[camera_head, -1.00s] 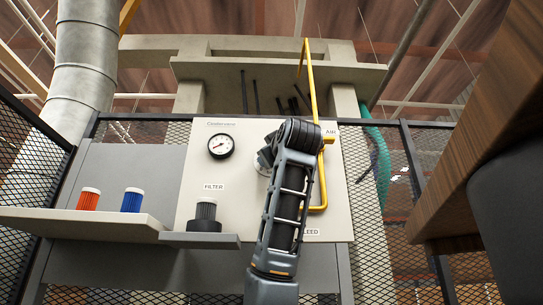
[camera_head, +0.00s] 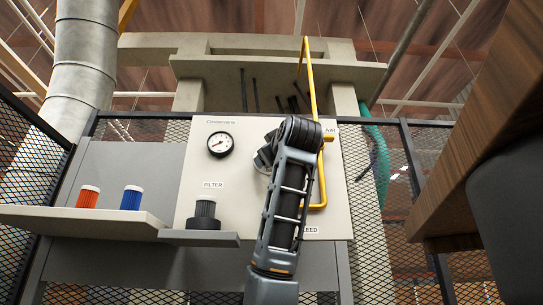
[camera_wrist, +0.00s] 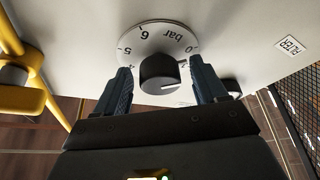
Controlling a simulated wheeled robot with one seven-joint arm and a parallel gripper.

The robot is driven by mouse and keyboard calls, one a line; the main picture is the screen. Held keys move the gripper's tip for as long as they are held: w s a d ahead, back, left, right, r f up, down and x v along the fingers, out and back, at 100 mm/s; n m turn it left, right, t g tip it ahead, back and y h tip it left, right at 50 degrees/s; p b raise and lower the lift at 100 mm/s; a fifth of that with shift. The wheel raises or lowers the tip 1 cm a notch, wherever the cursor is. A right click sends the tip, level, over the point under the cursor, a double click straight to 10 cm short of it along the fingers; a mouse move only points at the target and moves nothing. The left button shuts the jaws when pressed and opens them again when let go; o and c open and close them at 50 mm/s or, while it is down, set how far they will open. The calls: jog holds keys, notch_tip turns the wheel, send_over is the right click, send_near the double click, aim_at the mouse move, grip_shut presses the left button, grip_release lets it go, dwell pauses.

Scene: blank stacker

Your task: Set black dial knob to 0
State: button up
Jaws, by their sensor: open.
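The black dial knob (camera_wrist: 158,72) sits on a round pale dial plate (camera_wrist: 158,38) in the wrist view. The plate carries 0, bar, 6 and 5, upside down in this view. A pale line shows on the lower right of the knob's face; the reading it points to is not clear. My gripper (camera_wrist: 160,67) is open, with one dark finger on each side of the knob. Contact cannot be told. In the head view my gripper (camera_head: 265,156) is at the panel, and my arm hides the knob.
The pale panel (camera_head: 193,170) carries a pressure gauge (camera_head: 220,144) and a black filter (camera_head: 204,214). A yellow pipe (camera_head: 322,185) runs close to the right of my arm. Red (camera_head: 88,198) and blue (camera_head: 132,200) cartridges stand on a shelf at the left.

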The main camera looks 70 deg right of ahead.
jog(key=b+v, duration=0.2)
jog(key=v, duration=0.5)
jog(key=shift+a+f, duration=0.2)
jog(key=shift+s, duration=0.1)
